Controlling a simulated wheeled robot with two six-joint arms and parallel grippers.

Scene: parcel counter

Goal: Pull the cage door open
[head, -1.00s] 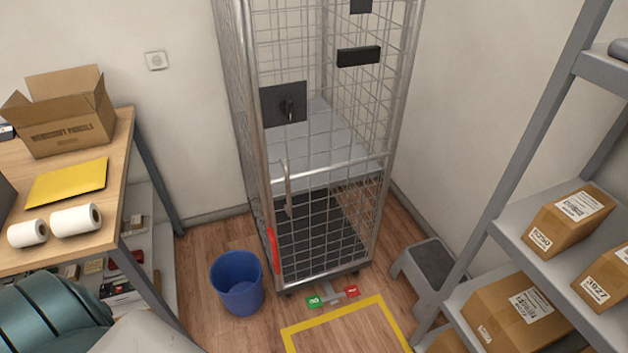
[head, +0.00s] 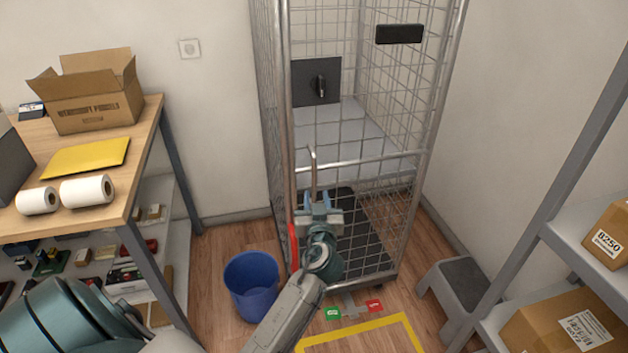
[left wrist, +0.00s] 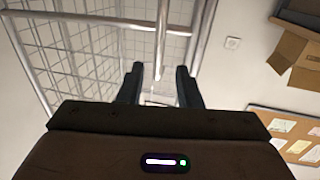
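The cage door (head: 352,215) is the front wire mesh panel of a tall metal roll cage and looks closed. A thin upright metal handle (head: 313,165) stands out from its left side. A dark plate with a black latch (head: 317,82) sits above it. My left gripper (head: 320,199) is at the handle's lower end and hides part of it. In the left wrist view my left gripper (left wrist: 160,86) is open, and the handle bar (left wrist: 161,40) runs down toward the gap between its fingers. Contact cannot be told. My right gripper is not in view.
A blue bin (head: 252,286) stands left of the cage's foot. A grey step stool (head: 462,294) is at the right, beside a shelf with parcels (head: 565,322). A wooden table (head: 120,165) is at left. Floor inside the yellow tape (head: 372,338) is clear.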

